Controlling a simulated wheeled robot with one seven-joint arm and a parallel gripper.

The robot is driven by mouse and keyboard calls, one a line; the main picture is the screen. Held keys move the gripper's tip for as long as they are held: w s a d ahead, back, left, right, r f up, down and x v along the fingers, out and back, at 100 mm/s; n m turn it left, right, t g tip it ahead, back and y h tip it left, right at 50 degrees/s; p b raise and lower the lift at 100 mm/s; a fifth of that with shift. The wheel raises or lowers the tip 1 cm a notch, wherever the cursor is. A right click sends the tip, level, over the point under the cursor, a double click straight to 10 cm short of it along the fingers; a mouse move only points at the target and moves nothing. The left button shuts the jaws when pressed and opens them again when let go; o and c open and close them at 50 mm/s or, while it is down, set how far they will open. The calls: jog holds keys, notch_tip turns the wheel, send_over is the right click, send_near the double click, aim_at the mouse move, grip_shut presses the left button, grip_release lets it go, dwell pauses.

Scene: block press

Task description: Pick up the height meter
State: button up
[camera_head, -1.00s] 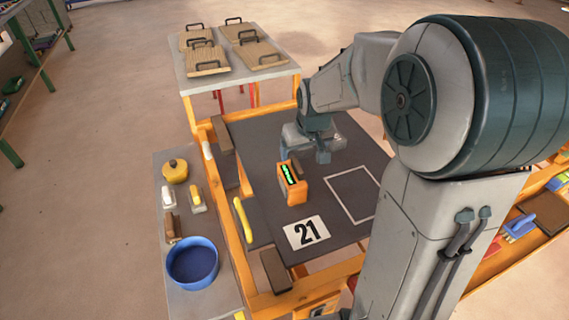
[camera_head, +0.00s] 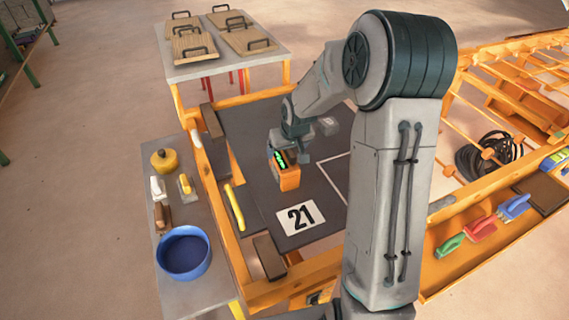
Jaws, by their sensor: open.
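The height meter, an orange box with a green lit display (camera_head: 288,179), stands on the dark grey table top (camera_head: 245,134). My gripper (camera_head: 290,148) is at the meter's upper end, on its far side in the picture. It is open, and the meter's lower part is in plain view. I cannot tell whether the fingers touch the meter or are around it. A white card marked 21 (camera_head: 300,217) lies just in front of the meter.
A yellow handle (camera_head: 235,207) is left of the meter. Wooden boards with handles (camera_head: 194,46) lie on a back table. A white outline marks the table at right.

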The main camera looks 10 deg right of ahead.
aim_at(282, 156)
jog(key=x, duration=0.5)
jog(key=shift+w+a+r, duration=0.1)
jog(key=shift+w+a, duration=0.05)
jog(key=shift+a, duration=0.1)
jog(key=shift+r, duration=0.1)
jog(key=c, duration=1.4)
